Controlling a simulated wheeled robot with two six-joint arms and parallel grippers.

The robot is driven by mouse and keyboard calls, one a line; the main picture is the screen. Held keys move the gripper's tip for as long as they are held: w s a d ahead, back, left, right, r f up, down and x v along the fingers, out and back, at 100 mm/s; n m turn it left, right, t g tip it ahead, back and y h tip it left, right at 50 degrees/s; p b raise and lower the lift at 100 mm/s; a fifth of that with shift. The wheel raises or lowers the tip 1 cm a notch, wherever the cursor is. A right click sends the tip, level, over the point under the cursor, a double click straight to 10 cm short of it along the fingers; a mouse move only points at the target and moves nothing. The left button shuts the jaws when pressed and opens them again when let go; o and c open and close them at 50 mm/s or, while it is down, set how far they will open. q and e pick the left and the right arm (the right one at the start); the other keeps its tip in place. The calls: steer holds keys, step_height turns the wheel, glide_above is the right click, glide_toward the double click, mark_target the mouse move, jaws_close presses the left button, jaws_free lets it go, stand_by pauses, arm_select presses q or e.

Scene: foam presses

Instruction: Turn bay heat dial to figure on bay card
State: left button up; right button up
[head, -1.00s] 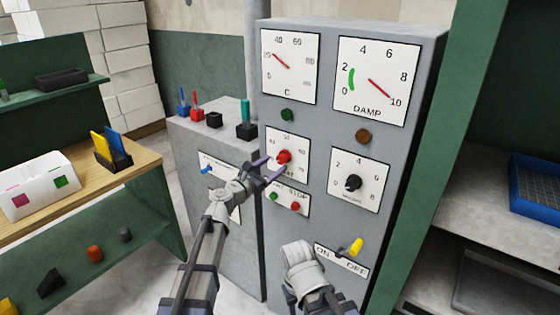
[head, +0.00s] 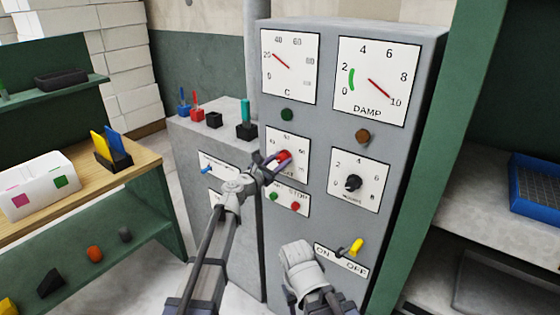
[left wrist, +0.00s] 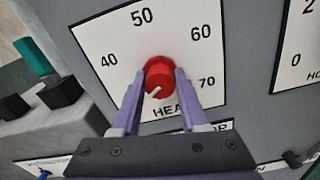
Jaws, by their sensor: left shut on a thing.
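The red heat dial (left wrist: 159,76) sits on a white plate (left wrist: 110,55) marked 40, 50, 60 and 70. My left gripper (left wrist: 160,78) is shut on it, with one purple finger on each side. The dial's white mark points to the lower left, below the 40. In the head view the same red dial (head: 284,157) shows on the grey cabinet, partly covered by my left gripper (head: 273,160). Part of my right arm shows low in the middle, but I see no fingers of its gripper. I cannot make out a bay card.
Start and stop buttons (head: 296,206) sit just below the dial, and a black dial (head: 353,183) is to its right. A yellow on/off lever (head: 356,246) is lower right. A C gauge (head: 290,65) and a DAMP gauge (head: 377,80) are above.

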arm_select(q)
jaws_close()
